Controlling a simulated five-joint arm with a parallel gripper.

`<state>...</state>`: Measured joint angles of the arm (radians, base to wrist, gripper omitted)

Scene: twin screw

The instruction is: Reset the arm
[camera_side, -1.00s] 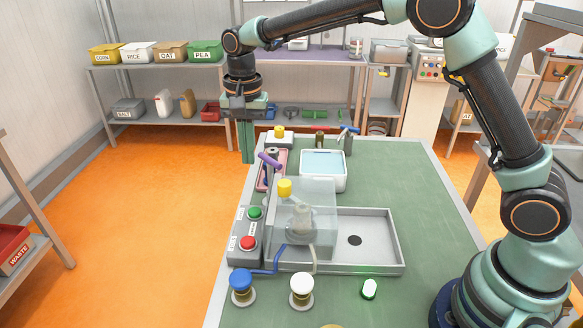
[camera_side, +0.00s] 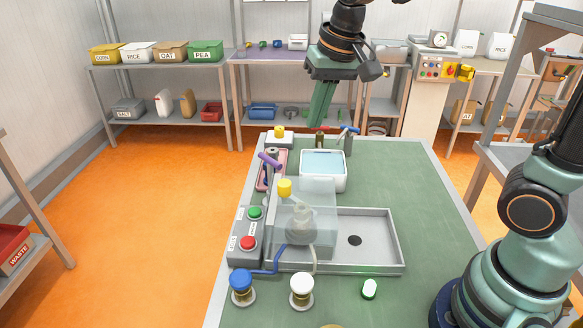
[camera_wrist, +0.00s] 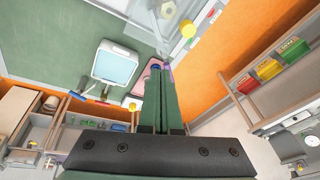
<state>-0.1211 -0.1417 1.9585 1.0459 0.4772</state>
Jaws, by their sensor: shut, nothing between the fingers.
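My gripper (camera_side: 320,105) hangs above the far end of the green work table (camera_side: 400,180) in the side view, its green fingers pointing down and slightly tilted. The fingers are shut with nothing between them. In the wrist view the fingers (camera_wrist: 161,85) lie together over the table's far edge. My gripper is apart from everything on the table. My arm's upper part runs out of the top of the side view.
Below stand a white tub (camera_side: 323,184) with a pale blue top, a clear-covered machine (camera_side: 315,200), a grey tray (camera_side: 385,258), and red (camera_side: 248,243) and green (camera_side: 255,213) buttons. Blue- (camera_side: 241,281) and white-capped (camera_side: 302,283) jars stand in front. Shelves with bins line the back.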

